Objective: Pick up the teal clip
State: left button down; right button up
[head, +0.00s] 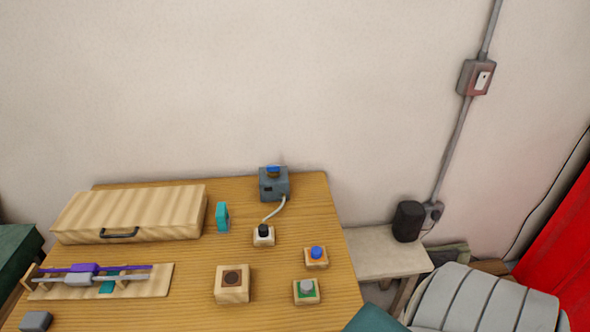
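A teal clip-like piece (222,217) stands upright on the wooden table, just right of the closed wooden case. Another teal piece (107,287) lies low on the wooden rod rack (150,287) at the table's left, below a grey block and partly hidden by a rod. I cannot tell for certain which of the two is the teal clip. Neither of my grippers shows in the head view.
The wooden case (135,212) fills the table's back left. A blue-grey device (273,184) is cabled to a black-knobbed block (264,236). The table (190,310) is bare at front centre.

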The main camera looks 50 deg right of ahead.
aim_at(222, 213)
jog(key=l+z, duration=0.1)
jog(key=z, duration=0.7)
jog(key=j+z, duration=0.15)
jog(key=j, duration=0.3)
jog(key=k+j+z, duration=0.1)
jog(key=j, duration=0.3)
